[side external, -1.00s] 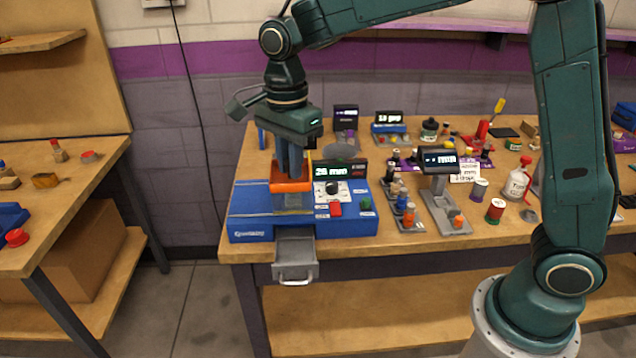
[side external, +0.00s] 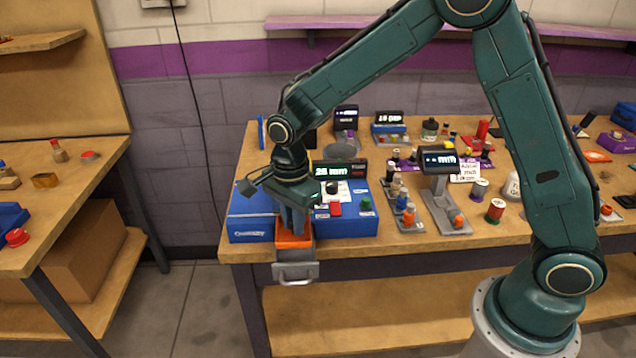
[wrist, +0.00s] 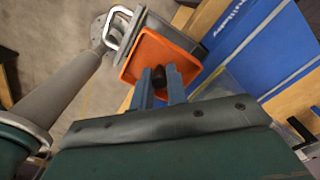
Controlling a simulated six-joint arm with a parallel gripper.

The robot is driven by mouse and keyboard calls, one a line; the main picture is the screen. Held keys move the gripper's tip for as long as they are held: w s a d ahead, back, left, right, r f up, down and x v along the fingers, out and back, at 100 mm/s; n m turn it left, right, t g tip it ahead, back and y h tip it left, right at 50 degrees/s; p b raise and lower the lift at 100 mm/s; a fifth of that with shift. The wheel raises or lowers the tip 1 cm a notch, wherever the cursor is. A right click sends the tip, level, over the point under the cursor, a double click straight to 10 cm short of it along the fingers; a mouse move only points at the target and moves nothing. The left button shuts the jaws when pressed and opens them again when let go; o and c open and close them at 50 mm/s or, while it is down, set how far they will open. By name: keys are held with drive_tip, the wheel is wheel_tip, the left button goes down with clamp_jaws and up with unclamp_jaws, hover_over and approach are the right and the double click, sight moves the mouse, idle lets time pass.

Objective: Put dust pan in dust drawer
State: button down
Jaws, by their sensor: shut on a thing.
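The orange dust pan (side external: 293,236) is in my gripper (side external: 292,222), which points down at the front of the blue machine. In the wrist view my gripper (wrist: 162,78) is shut on a dark knob in the middle of the orange dust pan (wrist: 150,52). The grey dust drawer (side external: 295,272) is pulled out from the machine's front, its handle towards the front. The pan is over the drawer. In the wrist view the drawer (wrist: 187,20) shows around the pan's far and right edges. I cannot tell whether the pan rests in it.
The blue machine (side external: 348,226) with a display reading about 25 mm stands on the wooden bench (side external: 480,236). Spools and small bottles on grey stands (side external: 447,222) are to its right. The space in front of the drawer is clear floor.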

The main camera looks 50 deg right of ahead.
sight(296, 256)
drive_tip(key=shift+f, duration=3.2)
drive_tip(key=shift+f, duration=0.15)
drive_tip(key=c, duration=1.4)
unclamp_jaws()
wheel_tip(296, 256, up, 12)
drive_tip(key=shift+f, duration=0.1)
drive_tip(key=shift+r, duration=0.3)
